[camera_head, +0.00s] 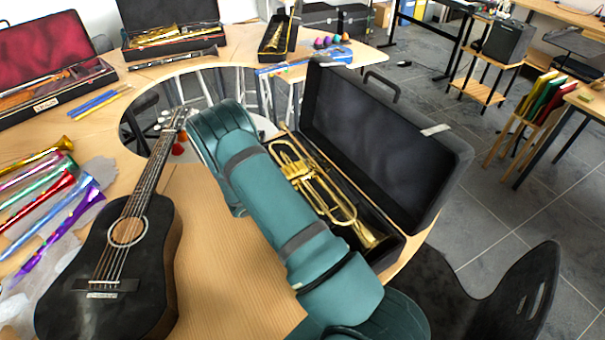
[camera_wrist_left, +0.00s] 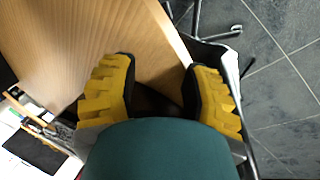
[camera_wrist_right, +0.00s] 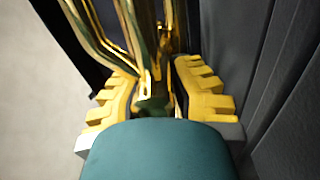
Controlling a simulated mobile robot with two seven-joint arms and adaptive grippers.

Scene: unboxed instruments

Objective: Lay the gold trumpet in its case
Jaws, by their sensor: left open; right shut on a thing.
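The gold trumpet (camera_head: 318,190) is within the outline of its open black case (camera_head: 325,160) in the head view, its bell toward the lower right. I cannot tell if it rests on the case floor or hangs just above it. My right gripper (camera_wrist_right: 160,90) is shut on the trumpet's gold tubing (camera_wrist_right: 135,35), with the case's dark lining close on the right in the right wrist view. In the head view my teal right arm covers that gripper and part of the trumpet. My left gripper (camera_wrist_left: 161,75) is open and empty above the table edge, outside the head view.
The case lid (camera_head: 385,130) stands open at the right. A black guitar (camera_head: 150,250) lies left of my right arm, with several coloured horns (camera_head: 50,200) beyond it. A dark chair (camera_head: 500,295) stands at the lower right. Bare wood (camera_head: 230,270) shows between guitar and case.

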